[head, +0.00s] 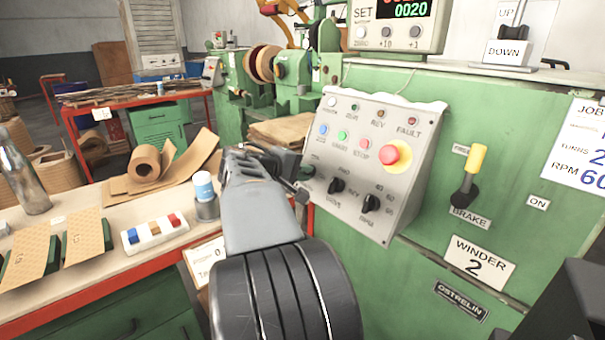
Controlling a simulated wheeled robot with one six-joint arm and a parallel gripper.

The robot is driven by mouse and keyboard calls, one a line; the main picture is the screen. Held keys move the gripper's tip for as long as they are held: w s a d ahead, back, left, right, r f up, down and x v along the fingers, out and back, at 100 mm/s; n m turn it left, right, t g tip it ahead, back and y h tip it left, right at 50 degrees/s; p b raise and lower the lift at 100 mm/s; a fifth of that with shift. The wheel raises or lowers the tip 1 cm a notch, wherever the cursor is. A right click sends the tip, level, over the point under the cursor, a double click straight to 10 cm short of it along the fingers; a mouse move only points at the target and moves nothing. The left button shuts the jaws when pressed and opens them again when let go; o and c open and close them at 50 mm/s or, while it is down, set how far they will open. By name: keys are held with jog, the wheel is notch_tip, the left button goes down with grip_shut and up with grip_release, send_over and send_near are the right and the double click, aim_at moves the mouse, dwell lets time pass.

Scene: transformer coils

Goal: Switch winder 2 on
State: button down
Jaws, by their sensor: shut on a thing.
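Winder 2 is the green machine with the "WINDER 2" plate (480,262). Its sloped grey control panel (400,205) carries a white lamp (332,101), a blue button (323,129), a green button (342,135), a red STOP button (364,143) and a red mushroom button (390,152) on yellow. Low on it are a dark left knob (308,172), a middle knob (336,185) and a right knob (370,203). My gripper (300,180) is at the panel's lower left, shut on the left knob, which it partly hides. The knob's exact angle is hard to tell.
A yellow-handled brake lever (476,160) stands right of the panel. A lit counter (405,15) sits above. The workbench (100,270) at left holds a blue-white can (204,187), paper rolls (145,160) and a metal bottle (20,175).

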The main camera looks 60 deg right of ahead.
jog(key=c, duration=1.2)
grip_release()
jog(key=p+v, duration=0.2)
jog(key=v, duration=1.1)
jog(key=shift+w+a+r, duration=0.1)
jog(key=shift+a+r, duration=0.1)
jog(key=shift+a, duration=0.15)
jog(key=a+n+t+y+p, duration=0.1)
jog(key=a+y+p, duration=0.3)
jog(key=a+p, duration=0.4)
jog(key=a+r+n+t+y+p, duration=0.1)
jog(key=a+t+y+p, duration=0.3)
jog(key=a+p, duration=0.4)
jog(key=a+r+n+t+y+p, duration=0.1)
jog(key=a+n+t+y+p, duration=0.1)
jog(key=a+y+p, duration=0.3)
jog(key=shift+s+a+r+t+p, duration=0.1)
jog(key=shift+s+a+t+p, duration=0.1)
jog(key=shift+a+p, duration=0.7)
jog(key=shift+s+a+r+t+p, duration=0.1)
jog(key=shift+a+r+t+p, duration=0.1)
jog(key=shift+a+p, duration=0.6)
